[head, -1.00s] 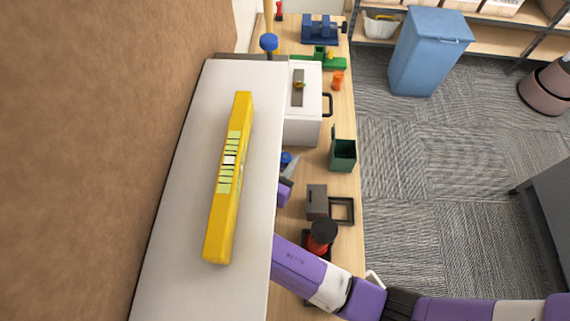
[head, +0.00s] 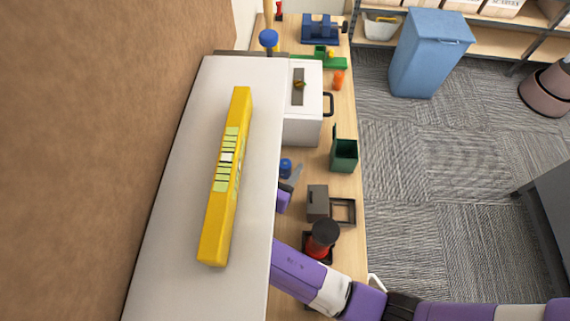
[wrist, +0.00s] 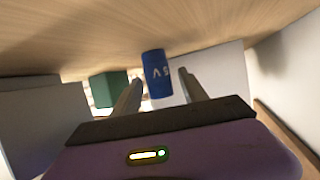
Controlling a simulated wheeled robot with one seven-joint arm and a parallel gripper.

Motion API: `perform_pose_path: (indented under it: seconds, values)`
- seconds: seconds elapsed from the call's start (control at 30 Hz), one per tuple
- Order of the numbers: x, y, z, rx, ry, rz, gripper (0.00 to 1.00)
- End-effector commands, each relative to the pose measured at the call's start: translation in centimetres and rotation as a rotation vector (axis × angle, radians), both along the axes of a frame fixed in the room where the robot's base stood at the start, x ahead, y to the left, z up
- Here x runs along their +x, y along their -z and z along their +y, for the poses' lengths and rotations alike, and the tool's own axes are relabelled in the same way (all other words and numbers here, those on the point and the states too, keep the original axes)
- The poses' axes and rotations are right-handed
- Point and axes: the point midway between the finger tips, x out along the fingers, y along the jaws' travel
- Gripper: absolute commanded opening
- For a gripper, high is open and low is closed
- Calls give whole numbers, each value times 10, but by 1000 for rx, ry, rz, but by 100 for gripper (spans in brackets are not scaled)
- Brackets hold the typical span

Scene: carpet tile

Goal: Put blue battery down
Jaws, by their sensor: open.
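The blue battery (head: 286,167) stands on the wooden bench, just right of the white shelf's edge in the head view. In the wrist view the battery (wrist: 157,75) shows between and just beyond the fingertips, with white marking on its side. It appears to rest on the wooden surface, which lies at the top of that picture. My gripper (wrist: 160,80) is open, with a finger on each side of the battery and a visible gap to it. In the head view my purple wrist is mostly hidden behind the shelf edge.
A white shelf top (head: 180,190) holds a yellow spirit level (head: 226,180). A white box with a black handle (head: 302,120), a green bin (head: 344,154), a grey block (head: 317,203) and a red-black item (head: 322,238) stand nearby on the bench.

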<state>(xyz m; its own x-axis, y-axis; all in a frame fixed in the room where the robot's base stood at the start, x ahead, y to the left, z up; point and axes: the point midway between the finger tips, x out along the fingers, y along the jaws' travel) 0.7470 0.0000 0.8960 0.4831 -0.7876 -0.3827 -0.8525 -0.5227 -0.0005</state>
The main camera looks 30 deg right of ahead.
Motion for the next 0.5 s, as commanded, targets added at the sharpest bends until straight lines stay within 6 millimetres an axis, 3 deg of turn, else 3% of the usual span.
perform_pose_path:
  seconds: [0.07,0.5]
  values:
    - [0,-4,0,0,0,0,51]
    - [-30,-25,52,2,-2,-3,51]
